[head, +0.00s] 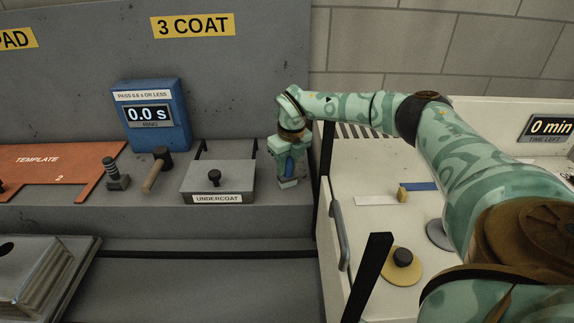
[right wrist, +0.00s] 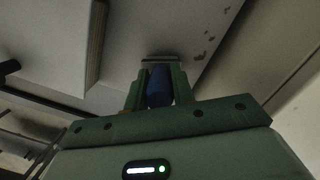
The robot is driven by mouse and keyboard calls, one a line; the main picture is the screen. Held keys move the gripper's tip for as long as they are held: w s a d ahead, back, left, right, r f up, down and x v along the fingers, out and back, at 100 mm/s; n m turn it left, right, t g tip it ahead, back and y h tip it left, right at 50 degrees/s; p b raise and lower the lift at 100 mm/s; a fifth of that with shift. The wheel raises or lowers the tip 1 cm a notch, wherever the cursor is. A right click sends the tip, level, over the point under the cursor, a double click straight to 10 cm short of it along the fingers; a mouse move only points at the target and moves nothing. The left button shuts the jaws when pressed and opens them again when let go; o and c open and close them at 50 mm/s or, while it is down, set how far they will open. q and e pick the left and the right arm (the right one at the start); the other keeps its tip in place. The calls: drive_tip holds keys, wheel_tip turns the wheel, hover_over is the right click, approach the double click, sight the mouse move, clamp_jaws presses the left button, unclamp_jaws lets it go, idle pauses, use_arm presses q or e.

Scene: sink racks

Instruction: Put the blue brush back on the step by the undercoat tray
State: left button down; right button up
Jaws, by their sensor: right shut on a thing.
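The blue brush (head: 290,167) is upright between the fingers of my right gripper (head: 289,172). The gripper is shut on its handle and points down at the right end of the grey step (head: 245,219). A pale block-like part shows at the brush's lower end, at or just above the step; I cannot tell whether it touches. The undercoat tray (head: 218,182), a grey lidded box with a dark knob, stands just left of the gripper. In the right wrist view the blue handle (right wrist: 159,86) shows between the fingers. My left gripper is out of view.
A blue timer box (head: 151,115) reading 0.0 s, a wooden-handled tool (head: 157,171), a grey knobbed piece (head: 116,174) and an orange template (head: 60,168) are further left. A white bench with a yellow disc (head: 400,268) and a dark post (head: 371,270) lies right.

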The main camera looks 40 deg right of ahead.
sight(291, 178)
drive_tip(key=shift+s, duration=0.1)
drive_tip(key=o, duration=1)
drive_tip(key=r, duration=0.4)
drive_tip(key=s+r+p, duration=0.1)
drive_tip(key=r, duration=0.3)
drive_tip(key=r+p, duration=0.1)
drive_tip(key=r, duration=0.3)
drive_tip(key=shift+s, duration=0.25)
